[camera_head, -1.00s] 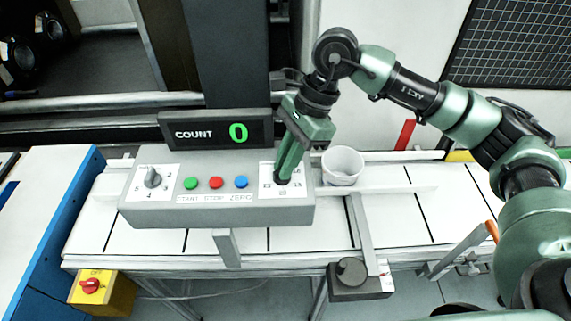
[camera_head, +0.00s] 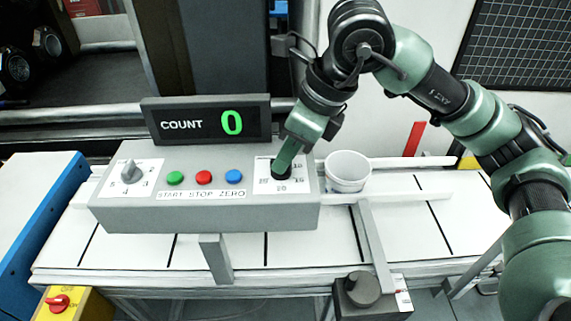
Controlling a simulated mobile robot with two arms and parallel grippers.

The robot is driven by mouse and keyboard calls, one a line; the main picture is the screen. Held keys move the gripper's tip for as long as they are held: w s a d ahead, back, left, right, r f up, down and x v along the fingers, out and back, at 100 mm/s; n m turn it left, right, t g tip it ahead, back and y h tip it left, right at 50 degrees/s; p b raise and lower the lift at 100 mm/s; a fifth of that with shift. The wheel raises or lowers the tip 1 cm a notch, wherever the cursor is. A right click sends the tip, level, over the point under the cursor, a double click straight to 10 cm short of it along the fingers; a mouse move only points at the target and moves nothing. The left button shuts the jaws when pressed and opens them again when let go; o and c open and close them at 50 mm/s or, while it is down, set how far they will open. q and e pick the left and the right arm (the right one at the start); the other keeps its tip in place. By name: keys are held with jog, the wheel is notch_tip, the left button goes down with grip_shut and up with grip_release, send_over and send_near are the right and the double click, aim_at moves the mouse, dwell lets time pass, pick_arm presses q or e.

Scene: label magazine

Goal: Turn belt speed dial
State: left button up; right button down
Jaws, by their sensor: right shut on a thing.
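A grey control box (camera_head: 205,212) stands over the white belt. At its right end is a white dial plate (camera_head: 262,184) with printed numbers and a black knob (camera_head: 281,172), mostly hidden by my gripper. My right gripper (camera_head: 283,164) reaches down from above and is shut on this black knob. At the box's left end is a grey dial (camera_head: 131,171) on a numbered white plate. I cannot read which dial is marked for belt speed. My left gripper is not in view.
Green (camera_head: 175,178), red (camera_head: 204,177) and blue (camera_head: 234,176) buttons sit between the dials. A count display (camera_head: 207,121) reads 0. A white cup (camera_head: 347,171) stands close right of the box. A small box with a black knob (camera_head: 362,288) is at the front.

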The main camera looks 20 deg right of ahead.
jog(key=shift+m+b, duration=0.45)
jog(key=shift+m, duration=0.25)
jog(key=shift+t, duration=0.3)
jog(key=c, duration=1.5)
grip_release()
jog(key=b+v, duration=0.1)
jog(key=v, duration=0.7)
jog(key=shift+a, duration=0.2)
